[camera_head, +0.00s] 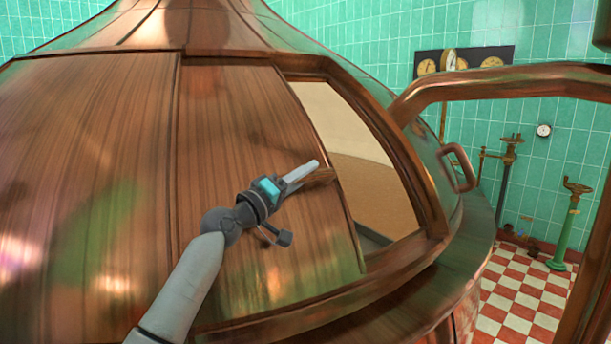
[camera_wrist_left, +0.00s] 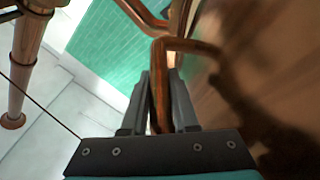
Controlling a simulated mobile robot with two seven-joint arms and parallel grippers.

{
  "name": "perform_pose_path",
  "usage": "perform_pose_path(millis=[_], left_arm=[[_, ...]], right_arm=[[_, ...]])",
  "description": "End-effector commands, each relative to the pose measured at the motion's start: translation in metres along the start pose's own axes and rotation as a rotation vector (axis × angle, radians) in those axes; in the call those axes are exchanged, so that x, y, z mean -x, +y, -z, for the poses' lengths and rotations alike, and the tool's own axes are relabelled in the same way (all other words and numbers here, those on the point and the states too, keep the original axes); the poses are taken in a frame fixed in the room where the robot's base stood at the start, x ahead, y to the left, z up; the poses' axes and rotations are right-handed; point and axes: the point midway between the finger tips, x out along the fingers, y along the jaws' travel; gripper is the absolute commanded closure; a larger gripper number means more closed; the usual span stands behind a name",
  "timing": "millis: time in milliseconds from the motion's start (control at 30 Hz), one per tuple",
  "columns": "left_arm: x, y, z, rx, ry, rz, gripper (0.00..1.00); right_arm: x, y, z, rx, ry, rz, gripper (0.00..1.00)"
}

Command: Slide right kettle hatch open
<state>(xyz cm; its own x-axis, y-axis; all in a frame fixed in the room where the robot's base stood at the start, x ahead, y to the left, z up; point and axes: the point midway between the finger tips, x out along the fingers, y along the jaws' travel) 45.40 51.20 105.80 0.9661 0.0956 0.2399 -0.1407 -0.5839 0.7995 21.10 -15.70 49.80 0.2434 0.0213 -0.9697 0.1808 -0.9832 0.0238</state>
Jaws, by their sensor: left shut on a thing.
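The large copper kettle (camera_head: 90,180) fills the left and middle of the head view. Its sliding hatch (camera_head: 225,120) is a copper panel standing partly open. To the right of its edge a gap (camera_head: 365,165) shows the pale, tan interior. My left gripper (camera_head: 308,172) is at the hatch's right edge, shut on the copper hatch handle (camera_head: 324,178). In the left wrist view the handle (camera_wrist_left: 159,85) passes between the two fingers of my left gripper (camera_wrist_left: 159,95). The fingers hide part of the handle. My right gripper is not in view.
A copper frame (camera_head: 500,84) arches at the right, near a second copper handle (camera_head: 459,168) beside the opening. A green valve post (camera_head: 565,230) stands on the red and white tiled floor (camera_head: 515,300). A gauge panel (camera_head: 464,62) hangs on the green wall.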

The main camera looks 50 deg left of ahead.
Motion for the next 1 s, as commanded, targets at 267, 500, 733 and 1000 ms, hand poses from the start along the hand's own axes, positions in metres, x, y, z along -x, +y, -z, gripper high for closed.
perform_pose_path(millis=[267,500,733,1000], left_arm=[[0.0,-0.004,-0.011,0.01,-0.025,0.009,0.5],[-0.001,-0.002,-0.008,0.006,-0.02,0.005,0.43],[0.007,-0.002,-0.007,0.007,-0.018,0.004,0.43],[0.05,-0.003,-0.007,0.008,-0.019,0.007,0.43]], right_arm=[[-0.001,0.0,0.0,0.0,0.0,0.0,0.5],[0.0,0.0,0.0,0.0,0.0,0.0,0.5],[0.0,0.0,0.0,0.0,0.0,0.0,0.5],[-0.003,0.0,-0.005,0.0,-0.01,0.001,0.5]])
